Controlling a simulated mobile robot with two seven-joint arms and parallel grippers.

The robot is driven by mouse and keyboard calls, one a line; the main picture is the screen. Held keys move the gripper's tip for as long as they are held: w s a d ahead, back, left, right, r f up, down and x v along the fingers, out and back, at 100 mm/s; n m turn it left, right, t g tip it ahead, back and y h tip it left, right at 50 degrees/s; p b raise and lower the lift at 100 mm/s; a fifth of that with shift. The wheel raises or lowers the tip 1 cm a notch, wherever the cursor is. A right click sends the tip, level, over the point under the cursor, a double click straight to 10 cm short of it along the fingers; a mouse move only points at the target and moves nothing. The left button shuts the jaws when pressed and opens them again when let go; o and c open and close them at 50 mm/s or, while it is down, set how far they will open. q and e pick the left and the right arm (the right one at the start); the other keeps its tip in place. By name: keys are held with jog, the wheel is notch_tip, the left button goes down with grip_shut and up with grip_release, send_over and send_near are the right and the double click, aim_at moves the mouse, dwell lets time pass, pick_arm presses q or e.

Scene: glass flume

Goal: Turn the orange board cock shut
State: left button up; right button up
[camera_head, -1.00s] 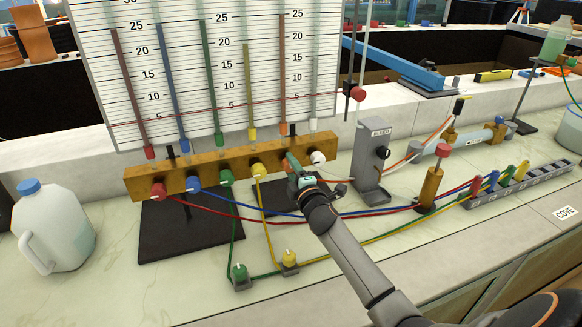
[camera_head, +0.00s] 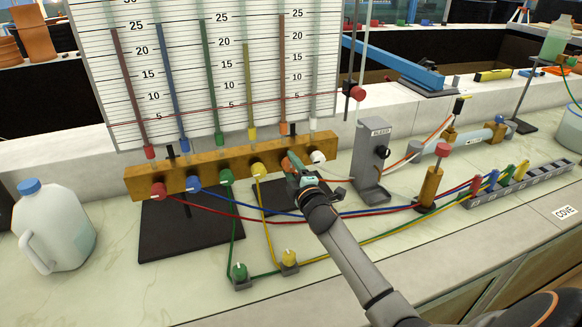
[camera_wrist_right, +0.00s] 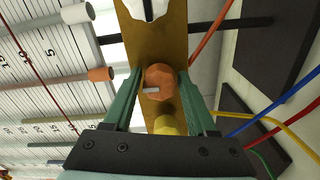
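The orange board cock (camera_head: 287,164) is a round knob on the front of the wooden manifold bar, between the yellow and white cocks. In the right wrist view, the orange knob (camera_wrist_right: 162,79) has a pale pointer on it towards the left. My right gripper (camera_head: 293,173) is at the orange cock and partly covers it. In the wrist view, the green fingers of my right gripper (camera_wrist_right: 160,74) stand apart on either side of the knob. A gap shows on the left; contact on the right is unclear. My left gripper is not in view.
The wooden bar (camera_head: 208,178) also carries red, blue, green, yellow and white cocks, with coloured hoses. The yellow cock (camera_wrist_right: 165,125) sits close to the fingers. A grey bleed stand (camera_head: 372,160) is to the right. A white jug (camera_head: 55,235) stands left.

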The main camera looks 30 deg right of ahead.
jog(key=shift+o, duration=1.2)
jog(key=v, duration=1.2)
jog(key=shift+s, duration=0.25)
jog(key=shift+a, duration=0.15)
